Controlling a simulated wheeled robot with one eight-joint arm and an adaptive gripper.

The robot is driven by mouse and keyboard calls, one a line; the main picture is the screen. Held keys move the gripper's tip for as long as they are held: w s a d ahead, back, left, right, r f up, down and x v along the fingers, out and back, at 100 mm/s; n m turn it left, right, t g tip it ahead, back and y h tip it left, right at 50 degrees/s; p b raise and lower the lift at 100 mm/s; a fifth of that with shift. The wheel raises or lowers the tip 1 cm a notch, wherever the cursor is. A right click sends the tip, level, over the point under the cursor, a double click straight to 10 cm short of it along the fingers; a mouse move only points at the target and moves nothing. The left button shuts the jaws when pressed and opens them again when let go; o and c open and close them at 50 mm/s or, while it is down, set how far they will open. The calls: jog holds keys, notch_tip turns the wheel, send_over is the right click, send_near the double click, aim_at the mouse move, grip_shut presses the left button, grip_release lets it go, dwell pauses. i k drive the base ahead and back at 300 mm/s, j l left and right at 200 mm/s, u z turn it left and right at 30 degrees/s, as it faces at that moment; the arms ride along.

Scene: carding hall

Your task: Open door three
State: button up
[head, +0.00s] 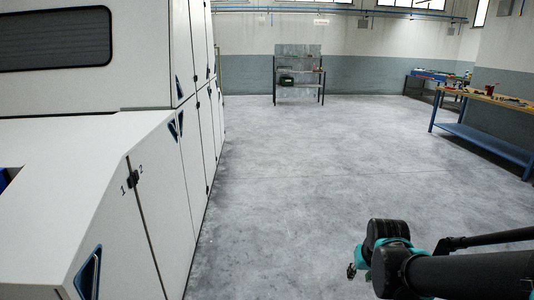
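A long white machine (65,145) fills the left side, with a row of shut doors along its flank. The nearest door (125,245) bears the number 1 and has a blue-rimmed triangular handle (88,275). Door 2 (160,210) follows, with a handle (172,130) near its far top edge. The door beyond it (193,150), third in the row, has a handle (181,122) at its near top edge; I cannot read a number on it. My arm is at the lower right, well apart from the doors. A small part at its left end may be my gripper (354,270); its fingers are not clear.
Open grey floor (290,170) lies right of the machine. A small metal workbench (299,80) stands against the back wall. A wooden-topped bench (490,98) with blue legs and another bench (428,77) stand at the right. Upper doors sit above the lower row.

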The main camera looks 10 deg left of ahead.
aim_at(187, 118)
jog(key=i+u, duration=0.3)
jog(key=i, duration=0.15)
jog(key=i+u, duration=0.3)
jog(key=i, duration=0.15)
jog(key=i+l+u, duration=0.3)
jog(key=i, duration=0.15)
jog(key=i+l+u, duration=0.2)
jog(key=i+u, duration=0.15)
jog(key=i+l, duration=0.05)
jog(key=i, duration=0.05)
